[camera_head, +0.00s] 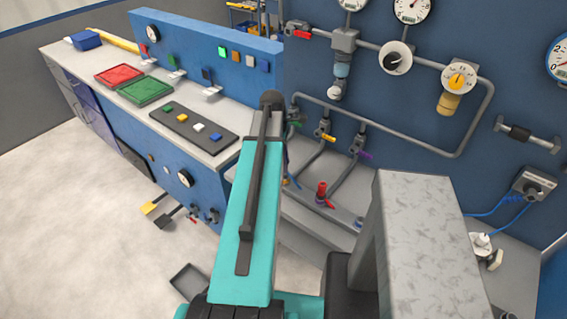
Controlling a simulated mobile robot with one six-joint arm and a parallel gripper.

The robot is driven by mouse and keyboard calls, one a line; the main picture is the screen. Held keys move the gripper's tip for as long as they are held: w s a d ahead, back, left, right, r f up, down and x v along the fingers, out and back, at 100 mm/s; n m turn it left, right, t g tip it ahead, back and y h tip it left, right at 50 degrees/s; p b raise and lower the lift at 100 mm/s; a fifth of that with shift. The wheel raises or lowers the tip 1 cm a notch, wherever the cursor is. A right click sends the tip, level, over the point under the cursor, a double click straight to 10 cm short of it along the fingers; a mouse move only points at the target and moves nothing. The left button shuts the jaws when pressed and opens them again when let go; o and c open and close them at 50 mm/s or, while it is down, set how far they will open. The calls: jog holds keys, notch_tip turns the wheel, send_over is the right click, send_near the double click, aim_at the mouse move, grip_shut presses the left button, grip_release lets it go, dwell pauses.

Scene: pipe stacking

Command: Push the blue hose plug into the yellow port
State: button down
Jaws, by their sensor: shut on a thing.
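I cannot make out my gripper; my teal arm link and a grey block cover the lower middle of the view. No blue hose plug can be told for sure. A thin blue line (488,213) runs from a grey wall box at the right toward a white fitting (481,242) behind the grey block. A small yellow-marked fitting (327,137) sits on the pipework between a green-marked one (295,123) and a purple-marked one (364,155). I cannot tell whether it is the yellow port.
A red-handled valve (322,192) stands on the grey ledge right of my arm. Gauges and grey pipes (440,149) line the blue wall. A counter with a red tray (119,75) and a green tray (146,92) is at left. The floor (75,220) at left is mostly clear.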

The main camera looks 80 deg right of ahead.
jog(key=shift+s, duration=0.3)
jog(key=shift+f+b, duration=0.35)
jog(key=shift+f, duration=1.25)
dwell(1.9)
jog(key=c, duration=1.4)
grip_release()
jog(key=shift+r, duration=0.15)
jog(key=shift+w+r+b, duration=0.35)
jog(key=shift+r+b, duration=0.2)
jog(key=shift+r, duration=1.7)
jog(key=shift+w+r+b, duration=0.3)
jog(key=shift+r+b, duration=0.3)
jog(key=shift+r, duration=1.6)
jog(key=shift+w+r+b, duration=0.35)
jog(key=shift+r+b, duration=0.2)
jog(key=shift+r, duration=1.7)
